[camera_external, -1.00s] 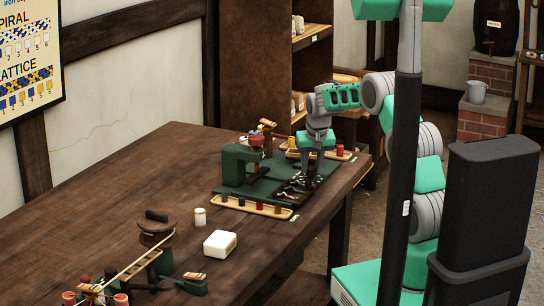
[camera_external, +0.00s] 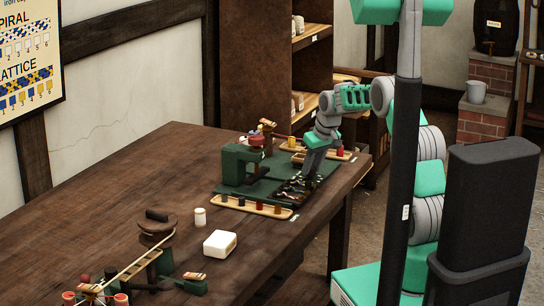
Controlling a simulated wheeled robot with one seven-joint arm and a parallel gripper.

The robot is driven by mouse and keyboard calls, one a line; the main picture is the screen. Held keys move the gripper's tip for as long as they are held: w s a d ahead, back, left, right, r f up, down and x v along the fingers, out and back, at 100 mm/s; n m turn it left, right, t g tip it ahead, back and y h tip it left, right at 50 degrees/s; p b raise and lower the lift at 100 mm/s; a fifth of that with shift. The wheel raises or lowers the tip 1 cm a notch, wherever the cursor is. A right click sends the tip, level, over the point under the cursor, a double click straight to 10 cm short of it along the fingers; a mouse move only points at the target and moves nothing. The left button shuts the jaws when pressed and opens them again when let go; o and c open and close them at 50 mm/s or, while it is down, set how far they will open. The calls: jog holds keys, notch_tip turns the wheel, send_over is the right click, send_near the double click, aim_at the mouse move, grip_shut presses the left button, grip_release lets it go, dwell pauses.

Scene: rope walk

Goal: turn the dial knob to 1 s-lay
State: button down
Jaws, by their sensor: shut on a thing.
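A dark green machine (camera_external: 236,165) stands at the right part of the wooden table, with a dark panel (camera_external: 284,194) at its front right. My gripper (camera_external: 306,184) reaches down to this panel, its wrist leaning so that the fingers point down and to the left. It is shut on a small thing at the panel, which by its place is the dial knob. The knob itself is hidden by the fingers and too small to make out. Its pointer and the 1 s-lay mark cannot be read.
A wooden tray (camera_external: 228,202) with several small spools lies in front of the machine. Another tray with red and yellow spools (camera_external: 340,151) lies behind my gripper.

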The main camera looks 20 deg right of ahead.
jog(key=c, duration=1.1)
grip_release()
jog(key=a+v, duration=0.1)
jog(key=v, duration=0.6)
jog(key=shift+d+r, duration=0.45)
jog(key=shift+d, duration=0.1)
jog(key=shift+s, duration=0.1)
